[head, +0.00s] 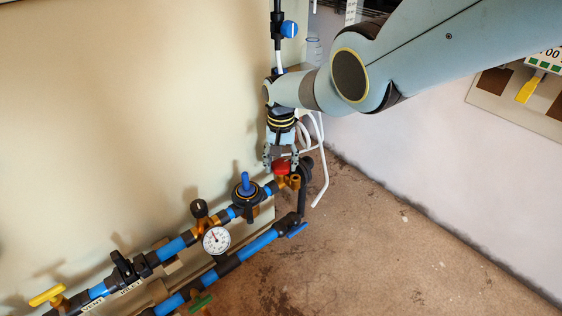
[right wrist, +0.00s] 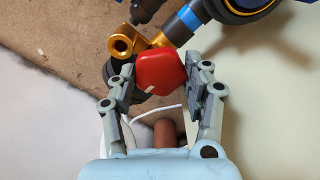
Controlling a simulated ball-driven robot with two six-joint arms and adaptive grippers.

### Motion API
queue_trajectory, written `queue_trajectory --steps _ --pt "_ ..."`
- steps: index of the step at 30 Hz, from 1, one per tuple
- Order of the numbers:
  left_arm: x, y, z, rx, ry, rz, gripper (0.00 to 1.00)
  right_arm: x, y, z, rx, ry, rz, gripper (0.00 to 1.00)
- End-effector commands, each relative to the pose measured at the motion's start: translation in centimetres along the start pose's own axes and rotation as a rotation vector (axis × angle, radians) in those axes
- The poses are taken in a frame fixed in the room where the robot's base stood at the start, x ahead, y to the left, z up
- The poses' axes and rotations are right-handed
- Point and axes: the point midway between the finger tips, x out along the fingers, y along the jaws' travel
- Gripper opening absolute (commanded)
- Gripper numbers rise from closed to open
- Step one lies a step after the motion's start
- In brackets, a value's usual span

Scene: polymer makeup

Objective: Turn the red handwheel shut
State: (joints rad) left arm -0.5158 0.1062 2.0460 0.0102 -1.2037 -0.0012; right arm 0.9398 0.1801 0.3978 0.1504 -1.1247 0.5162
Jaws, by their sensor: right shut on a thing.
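The red handwheel (head: 281,167) sits on a brass valve (head: 294,181) at the right end of the upper blue pipe run. In the right wrist view the red handwheel (right wrist: 161,72) lies between the two fingers, with a small white mark on its lower part. My right gripper (head: 281,158) comes down on it from above and is shut on it; the fingers also show in the right wrist view (right wrist: 163,80), one on each side. The brass valve body (right wrist: 122,46) shows just beyond the wheel. My left gripper is not in view.
Along the wall are a blue-knobbed valve (head: 246,187), a pressure gauge (head: 216,240) and a yellow-handled valve (head: 46,295). A lower pipe with a blue lever (head: 297,230) runs parallel. A white tube (head: 322,175) hangs close beside the gripper. The brown floor at right is clear.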

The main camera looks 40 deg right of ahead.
Motion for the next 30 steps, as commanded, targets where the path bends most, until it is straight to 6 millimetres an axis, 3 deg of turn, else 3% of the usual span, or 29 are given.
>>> queue_trajectory --steps 16,17,21,30 --pt "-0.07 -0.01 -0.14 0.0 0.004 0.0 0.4 0.03 0.02 0.04 0.024 -0.001 0.0 0.18" --pt "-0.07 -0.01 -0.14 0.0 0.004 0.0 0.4 0.03 0.02 0.05 0.024 -0.001 0.0 0.54" --pt "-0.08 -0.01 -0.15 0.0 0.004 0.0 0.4 0.02 0.01 0.03 0.023 -0.001 0.0 0.72" --pt "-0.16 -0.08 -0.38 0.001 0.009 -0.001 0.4 -0.02 0.0 0.01 0.022 0.0 0.0 0.73"
